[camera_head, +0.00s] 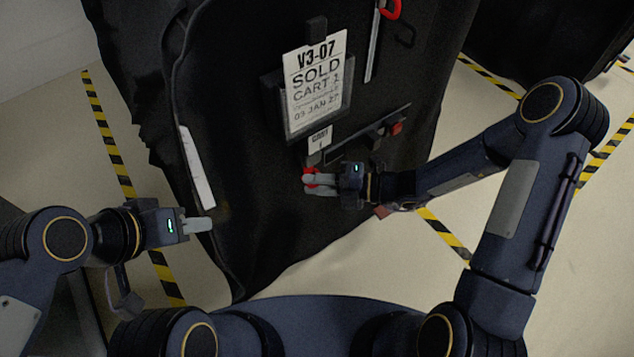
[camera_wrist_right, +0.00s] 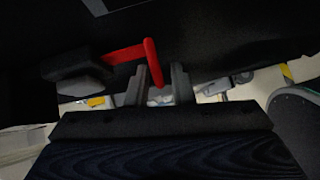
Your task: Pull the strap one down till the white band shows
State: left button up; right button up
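A red L-shaped handle (camera_wrist_right: 151,60) comes out of a black block (camera_wrist_right: 75,75) in the right wrist view. In the head view the handle (camera_head: 309,176) shows below the small cart tag. My right gripper (camera_head: 320,184) is at this handle. In the right wrist view its two fingers (camera_wrist_right: 164,86) stand apart, with the handle's end between them, nearer the left finger and clear of the right one. Which part is strap one cannot be told for sure; no white band shows at the handle. My left gripper (camera_head: 200,225) is beside the cover's left edge; its finger gap is hidden.
The black cover (camera_head: 250,130) carries a sold sign (camera_head: 316,82), a small tag (camera_head: 320,138), a dark bar (camera_head: 360,137) with a red end, and a grey strip (camera_head: 374,45) with a red hook (camera_head: 392,9). A white strip (camera_head: 197,167) lies along the left. Striped tape (camera_head: 110,140) marks the floor.

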grip_shut()
notch_tip(320, 180, down, 11)
jog(key=b, duration=0.2)
jog(key=shift+b, duration=0.4)
jog(key=shift+o, duration=1.2)
grip_release()
jog(key=shift+r, duration=0.15)
jog(key=shift+d, duration=0.15)
